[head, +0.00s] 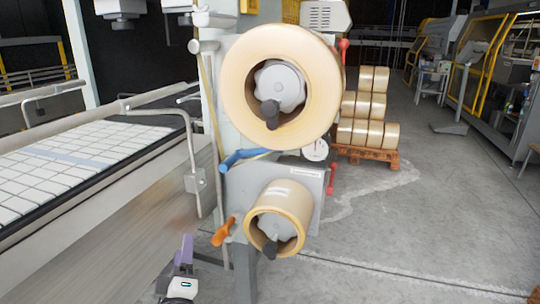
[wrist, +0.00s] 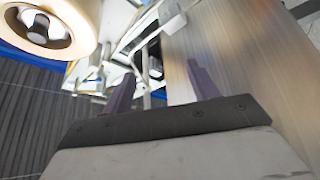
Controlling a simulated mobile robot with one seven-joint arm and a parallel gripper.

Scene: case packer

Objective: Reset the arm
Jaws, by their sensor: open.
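My gripper (wrist: 163,85) shows in the wrist view with its two purple fingers spread apart and nothing between them. In the head view my gripper (head: 187,245) is low, left of the lower tape roll, with a purple finger pointing up. It stands in front of the conveyor's metal side and appears clear of the machine. Part of my arm is cut off by the bottom edge of the head view.
A large tape roll (head: 236,88) and a smaller roll (head: 303,209) sit on the machine. A blue handle (head: 240,157) and an orange handle (head: 222,232) stick out. The conveyor (head: 100,225) runs left. Stacked rolls (head: 366,105) stand on a pallet (head: 372,154).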

